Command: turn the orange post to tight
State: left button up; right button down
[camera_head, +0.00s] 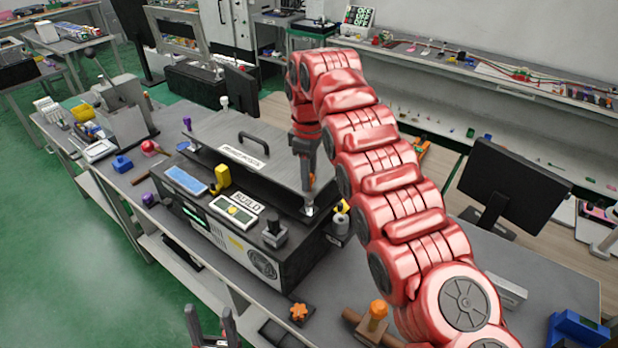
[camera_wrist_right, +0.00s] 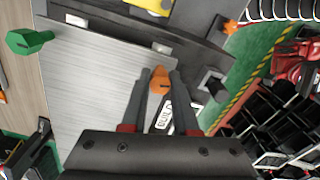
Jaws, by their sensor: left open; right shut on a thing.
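The orange post (camera_wrist_right: 158,80) shows in the right wrist view between my right fingertips, at the edge of a grey metal plate. In the head view, a small bit of orange shows at the right gripper (camera_head: 309,185), low by the right corner of the machine. My right gripper (camera_wrist_right: 160,76) is shut on the post; its fingers point at the plate. The post's base and any tight mark are hidden or too small to read. My left gripper (camera_head: 214,322) is open and empty at the bottom edge of the head view, away from the machine.
The machine (camera_head: 262,265) has a grey lid (camera_head: 222,150) with a black handle (camera_head: 254,142). An orange star knob (camera_head: 298,311) and an orange-topped piece (camera_head: 377,309) sit on the bench in front. A monitor (camera_head: 512,188) stands at the right.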

jog(key=shift+r+m, duration=0.15)
jog(key=shift+m, duration=1.15)
jog(key=shift+w, duration=0.1)
jog(key=c, duration=0.7)
grip_release()
notch_tip(320, 180, up, 17)
jog(key=p, duration=1.6)
jog(key=shift+r, duration=0.15)
